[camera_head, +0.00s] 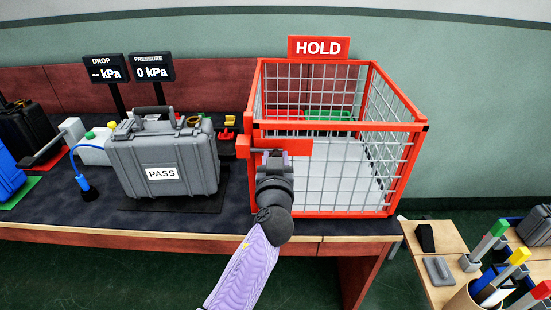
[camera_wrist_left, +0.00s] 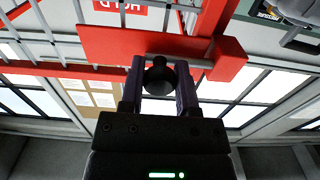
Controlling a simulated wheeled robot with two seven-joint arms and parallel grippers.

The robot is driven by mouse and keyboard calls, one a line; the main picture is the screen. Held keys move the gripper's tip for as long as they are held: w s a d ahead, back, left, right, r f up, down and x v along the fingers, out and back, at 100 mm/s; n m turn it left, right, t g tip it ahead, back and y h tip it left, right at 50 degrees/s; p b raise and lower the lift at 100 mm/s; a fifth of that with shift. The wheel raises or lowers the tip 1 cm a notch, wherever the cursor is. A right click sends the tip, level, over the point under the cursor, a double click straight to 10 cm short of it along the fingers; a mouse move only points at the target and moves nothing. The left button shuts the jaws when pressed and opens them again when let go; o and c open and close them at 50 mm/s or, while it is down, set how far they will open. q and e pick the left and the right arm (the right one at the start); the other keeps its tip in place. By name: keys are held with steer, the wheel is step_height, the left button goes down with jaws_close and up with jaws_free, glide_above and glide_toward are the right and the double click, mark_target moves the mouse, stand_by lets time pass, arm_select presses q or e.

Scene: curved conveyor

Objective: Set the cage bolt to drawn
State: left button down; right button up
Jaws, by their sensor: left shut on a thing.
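The red-framed wire cage (camera_head: 415,127) stands on the right end of the bench, under a red HOLD sign (camera_head: 318,47). A red latch plate (camera_head: 300,147) is on its front left, beside a red block (camera_head: 243,146) at the left post. My left gripper (camera_head: 273,158) is at this plate and hides the bolt's knob in the head view. In the left wrist view, the dark round bolt knob (camera_wrist_left: 159,78) sits between the fingers of my left gripper (camera_wrist_left: 160,90), which is shut on it. A grey rod, the cage bolt (camera_wrist_left: 194,63), shows beside the knob. My right gripper is not in view.
A grey case (camera_head: 190,158) with a PASS label stands on a dark mat left of the cage. DROP and PRESSURE displays (camera_head: 152,68) stand behind it. A side table (camera_head: 432,243) at the right carries several coloured-top items. The cage floor (camera_head: 335,185) looks largely bare.

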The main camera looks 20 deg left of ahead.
mark_target(294, 147)
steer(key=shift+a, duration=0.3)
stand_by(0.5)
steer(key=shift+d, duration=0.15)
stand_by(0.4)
arm_select(q)
steer(key=shift+w+d+f+b, duration=0.1)
steer(key=shift+d+b, duration=0.15)
steer(key=shift+b, duration=0.05)
steer(key=d, duration=0.1)
steer(key=d+b, duration=0.1)
steer(key=d, duration=0.1)
steer(key=shift+w+d, duration=0.15)
steer(key=shift+w, duration=0.25)
steer(key=shift+c, duration=1.7)
jaws_free()
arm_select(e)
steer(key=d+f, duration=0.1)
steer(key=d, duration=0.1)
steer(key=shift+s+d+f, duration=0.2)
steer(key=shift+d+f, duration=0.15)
